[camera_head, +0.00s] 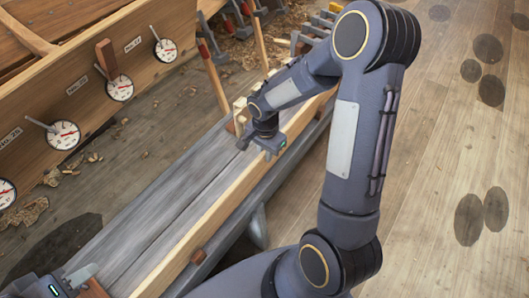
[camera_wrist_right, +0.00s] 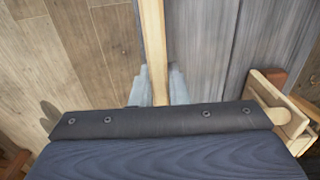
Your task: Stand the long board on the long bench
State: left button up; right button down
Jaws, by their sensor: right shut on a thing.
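The long board (camera_head: 212,218) is pale wood and stands on its narrow edge along the right side of the long bench (camera_head: 165,200), which has a grey plank top. My right gripper (camera_head: 262,148) is over the board's far part. In the right wrist view its fingers (camera_wrist_right: 163,88) are closed on either side of the board (camera_wrist_right: 154,35), seen from above as a narrow strip. The grey bench top (camera_wrist_right: 215,50) lies beside it. My left gripper (camera_head: 82,274) is partly in view at the bottom left, low over the near end of the bench; its finger gap is hidden.
A pale wooden piece (camera_head: 239,112) stands by the bench beyond my right gripper, and shows in the wrist view (camera_wrist_right: 275,95). The hull (camera_head: 95,70) with several dials is at the left. Clamps (camera_head: 320,22) lie at the back. The floor at the right (camera_head: 450,150) is clear.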

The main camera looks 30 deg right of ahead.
jog(key=shift+f, duration=0.25)
dwell(0.6)
jog(key=c, duration=1.3)
grip_release()
notch_tip(320, 180, up, 7)
jog(key=shift+r+p, duration=0.1)
jog(key=shift+p, duration=0.65)
jog(key=shift+r, duration=0.35)
